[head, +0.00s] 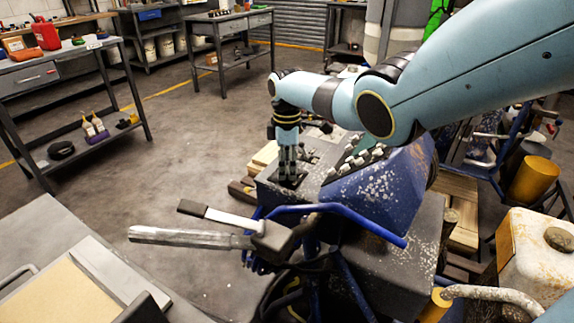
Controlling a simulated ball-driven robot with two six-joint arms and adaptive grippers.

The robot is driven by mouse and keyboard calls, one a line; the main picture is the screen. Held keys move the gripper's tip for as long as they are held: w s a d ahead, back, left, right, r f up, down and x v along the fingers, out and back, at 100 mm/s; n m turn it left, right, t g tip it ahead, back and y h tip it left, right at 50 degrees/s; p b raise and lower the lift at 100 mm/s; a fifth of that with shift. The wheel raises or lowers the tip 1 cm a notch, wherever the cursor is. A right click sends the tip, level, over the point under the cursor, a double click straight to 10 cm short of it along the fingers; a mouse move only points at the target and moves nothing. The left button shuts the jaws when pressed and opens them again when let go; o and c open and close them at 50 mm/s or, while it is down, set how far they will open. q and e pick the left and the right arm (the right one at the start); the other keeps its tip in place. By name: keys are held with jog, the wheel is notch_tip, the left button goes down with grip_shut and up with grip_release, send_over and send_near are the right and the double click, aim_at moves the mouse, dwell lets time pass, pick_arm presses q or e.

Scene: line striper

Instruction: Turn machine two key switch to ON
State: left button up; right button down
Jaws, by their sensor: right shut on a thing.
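The line striper (385,195) is a blue and grey paint-spattered machine with a dark flat panel (268,190) at its left. My right arm reaches in from the right over the machine. My right gripper (289,172) points straight down at the dark panel and is shut on the small key switch there. The fingers hide the switch, so its turn position cannot be told. A row of small light knobs or levers (362,158) sits on the sloped blue housing to the right of the gripper. My left gripper is not in view.
A handlebar with a grey grip (185,236) and a lever sticks out left of the machine. A blue tube (330,208) crosses in front of the panel. A stained white container (535,250) stands at right. Workbenches (60,65) line the back left; the floor between is open.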

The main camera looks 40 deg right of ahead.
jog(key=m+p, duration=0.1)
jog(key=m, duration=0.4)
jog(key=shift+r+p, duration=0.1)
jog(key=shift+p, duration=0.2)
jog(key=m+p, duration=0.1)
jog(key=m, duration=0.4)
jog(key=shift+d, duration=0.1)
dwell(0.3)
jog(key=c, duration=0.9)
grip_release()
jog(key=shift+c, duration=0.2)
notch_tip(320, 180, up, 12)
jog(key=shift+d, duration=0.2)
